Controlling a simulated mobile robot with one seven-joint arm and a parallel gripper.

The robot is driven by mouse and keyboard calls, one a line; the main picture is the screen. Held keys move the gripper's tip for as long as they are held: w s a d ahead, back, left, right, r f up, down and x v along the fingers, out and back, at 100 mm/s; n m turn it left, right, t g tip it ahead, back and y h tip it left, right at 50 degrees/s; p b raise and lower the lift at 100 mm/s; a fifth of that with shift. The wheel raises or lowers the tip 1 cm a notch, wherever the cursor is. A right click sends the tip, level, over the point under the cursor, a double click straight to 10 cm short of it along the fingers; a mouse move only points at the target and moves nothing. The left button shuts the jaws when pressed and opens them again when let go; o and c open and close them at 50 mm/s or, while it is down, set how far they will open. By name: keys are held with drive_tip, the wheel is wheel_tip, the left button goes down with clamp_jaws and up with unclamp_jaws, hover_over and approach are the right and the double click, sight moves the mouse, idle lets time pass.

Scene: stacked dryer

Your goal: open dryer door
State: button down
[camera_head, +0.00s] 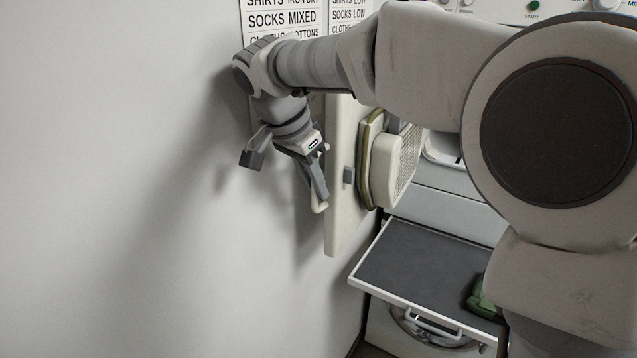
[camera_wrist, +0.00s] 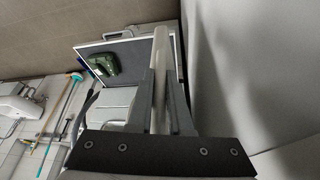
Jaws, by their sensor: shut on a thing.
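The dryer door (camera_head: 340,205) is a pale panel standing swung out from the machine, seen nearly edge-on in the head view. Its inner side, with a yellowish seal and a perforated block, faces right. My gripper (camera_head: 318,183) is on the door's outer side, shut on the pale door handle (camera_head: 321,207). The handle's lower end shows below the fingers. In the wrist view a pale bar, seemingly the handle (camera_wrist: 160,50), runs between the two fingers of my gripper (camera_wrist: 161,85). My arm hides most of the dryer body.
A bare wall (camera_head: 120,180) is close on the left, with little room beside the door. A pull-out shelf (camera_head: 425,268) with a dark top juts out below, bearing a green object (camera_head: 478,300). A washer door (camera_head: 428,328) shows beneath the shelf.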

drive_tip(key=c, duration=1.1)
unclamp_jaws()
drive_tip(key=p+v, duration=0.1)
drive_tip(key=v, duration=1.6)
drive_tip(key=shift+r+p, duration=0.2)
drive_tip(key=shift+p, duration=0.1)
